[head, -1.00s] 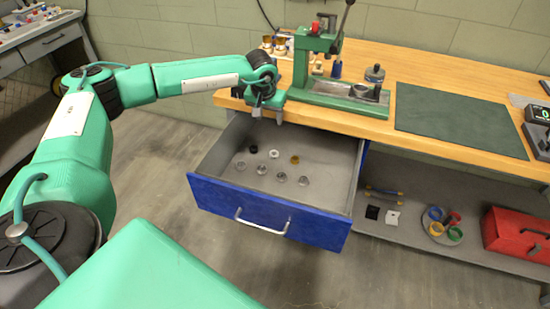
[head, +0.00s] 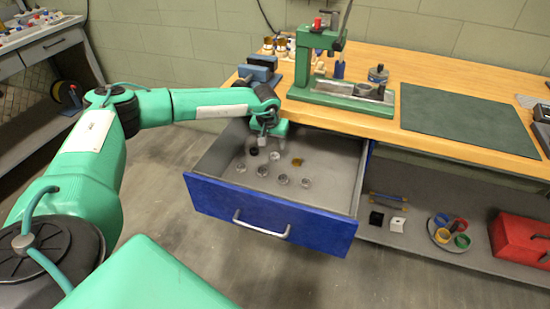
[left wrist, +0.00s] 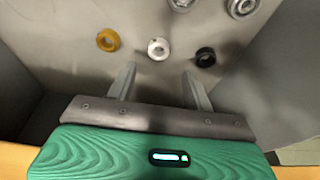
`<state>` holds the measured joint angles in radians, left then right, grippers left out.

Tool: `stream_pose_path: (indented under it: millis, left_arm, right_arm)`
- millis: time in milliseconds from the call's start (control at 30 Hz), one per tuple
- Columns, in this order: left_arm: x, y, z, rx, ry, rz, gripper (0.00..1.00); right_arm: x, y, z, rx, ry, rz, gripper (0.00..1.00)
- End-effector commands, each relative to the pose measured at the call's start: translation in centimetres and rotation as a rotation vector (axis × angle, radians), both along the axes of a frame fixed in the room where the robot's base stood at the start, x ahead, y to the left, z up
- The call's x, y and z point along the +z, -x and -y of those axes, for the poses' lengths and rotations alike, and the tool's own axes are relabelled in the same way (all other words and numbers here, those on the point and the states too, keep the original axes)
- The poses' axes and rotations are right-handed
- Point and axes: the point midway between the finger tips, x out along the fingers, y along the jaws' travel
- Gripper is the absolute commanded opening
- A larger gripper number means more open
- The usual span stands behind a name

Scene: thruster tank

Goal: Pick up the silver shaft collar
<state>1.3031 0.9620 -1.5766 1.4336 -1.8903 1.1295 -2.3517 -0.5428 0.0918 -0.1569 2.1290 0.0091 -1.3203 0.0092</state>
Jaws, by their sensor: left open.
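The silver shaft collar, a small bright ring (head: 275,156), lies on the floor of the open drawer between a black ring (head: 253,151) and a gold ring (head: 297,162). In the left wrist view the silver collar (left wrist: 158,48) lies just beyond the gap between my fingertips, roughly centred. My left gripper (head: 266,143) points down over the back of the drawer. Its jaws (left wrist: 159,71) are open and empty, apart from the rings. My right gripper is not in view.
The blue-fronted drawer (head: 268,217) also holds several grey metal rings (head: 283,179) nearer its front. Its walls stand around the gripper. The wooden bench (head: 450,75) carries a green press (head: 318,60) and a dark mat (head: 465,118). A red toolbox (head: 520,240) stands on the shelf at right.

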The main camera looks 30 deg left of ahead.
Motion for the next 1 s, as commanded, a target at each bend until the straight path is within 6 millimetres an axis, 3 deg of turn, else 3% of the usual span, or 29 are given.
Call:
stream_pose_path:
  millis: [233, 500, 800, 867, 1000]
  left_arm:
    - [-1.9, -0.4, 0.0, -0.001, -0.001, 0.000, 0.52]
    - [-5.7, -1.2, 0.0, 0.001, -0.002, 0.000, 0.52]
    - [-6.2, -1.4, -0.1, 0.000, -0.001, 0.001, 0.52]
    - [-6.2, -1.4, -0.1, 0.000, -0.001, 0.001, 0.44]
    - [-6.2, -1.4, -0.1, 0.000, -0.001, 0.001, 0.17]
  right_arm:
    - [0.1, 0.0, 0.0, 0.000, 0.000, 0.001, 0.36]
    - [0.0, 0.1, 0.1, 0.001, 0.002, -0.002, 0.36]
    - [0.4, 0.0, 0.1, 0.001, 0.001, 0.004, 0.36]
    - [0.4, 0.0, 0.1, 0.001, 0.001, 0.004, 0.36]
    - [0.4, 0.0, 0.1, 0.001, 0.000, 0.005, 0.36]
